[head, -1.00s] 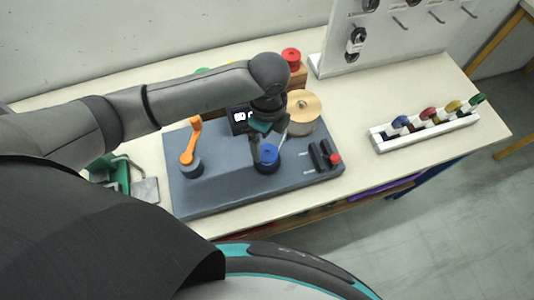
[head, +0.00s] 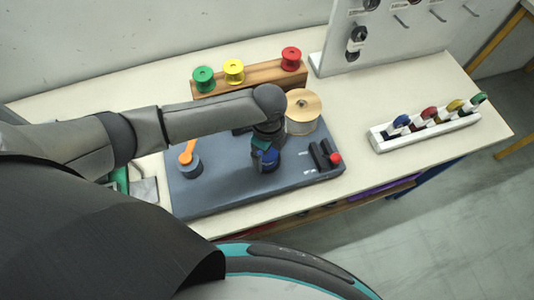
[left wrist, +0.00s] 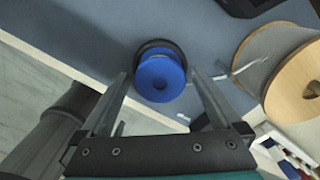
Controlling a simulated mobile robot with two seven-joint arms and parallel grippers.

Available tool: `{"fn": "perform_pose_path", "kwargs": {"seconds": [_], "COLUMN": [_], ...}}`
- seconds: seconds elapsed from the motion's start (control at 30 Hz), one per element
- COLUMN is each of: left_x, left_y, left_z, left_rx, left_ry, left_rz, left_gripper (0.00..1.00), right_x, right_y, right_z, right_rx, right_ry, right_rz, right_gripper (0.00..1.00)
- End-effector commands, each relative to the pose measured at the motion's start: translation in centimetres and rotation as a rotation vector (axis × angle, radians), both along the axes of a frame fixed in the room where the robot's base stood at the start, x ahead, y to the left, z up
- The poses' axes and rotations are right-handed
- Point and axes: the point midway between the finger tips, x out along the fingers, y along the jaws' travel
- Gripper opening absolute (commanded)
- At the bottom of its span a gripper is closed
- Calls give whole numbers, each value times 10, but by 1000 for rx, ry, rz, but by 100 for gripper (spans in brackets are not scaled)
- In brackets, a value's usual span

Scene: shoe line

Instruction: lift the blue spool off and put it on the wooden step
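The blue spool (left wrist: 160,78) sits on a dark round holder on the grey-blue board, seen in the left wrist view. My left gripper (left wrist: 158,84) is open, with one finger to either side of the spool and gaps showing between fingers and spool. In the head view my left gripper (head: 265,162) points down over the spool's place and hides most of it. The wooden step (head: 248,78) stands behind the board, with a green spool (head: 204,79), a yellow spool (head: 234,71) and a red spool (head: 291,58) on top. My right gripper is not in view.
A large wooden-flanged reel (head: 303,108) stands close behind the gripper, with a pale strand near it. An orange crank (head: 187,154) is at left on the board. A black fixture with a red knob (head: 335,158) is at right. A white rack (head: 425,131) holds several coloured items.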

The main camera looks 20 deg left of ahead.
Motion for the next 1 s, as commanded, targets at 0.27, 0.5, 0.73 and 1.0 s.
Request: {"fn": "perform_pose_path", "kwargs": {"seconds": [0.27, 0.5, 0.73, 1.0], "left_x": [0, 0, 0, 0], "left_y": [0, 0, 0, 0], "left_z": [0, 0, 0, 1], "left_rx": [0, 1, 1, 0], "left_ry": [0, 0, 0, 0], "left_rz": [0, 0, 0, 0], "left_gripper": [66, 39, 13, 0], "right_x": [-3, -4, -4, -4], "right_y": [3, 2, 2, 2], "right_z": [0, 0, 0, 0], "right_rx": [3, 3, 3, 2], "right_ry": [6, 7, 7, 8], "right_rz": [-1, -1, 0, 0], "right_gripper": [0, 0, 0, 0]}}
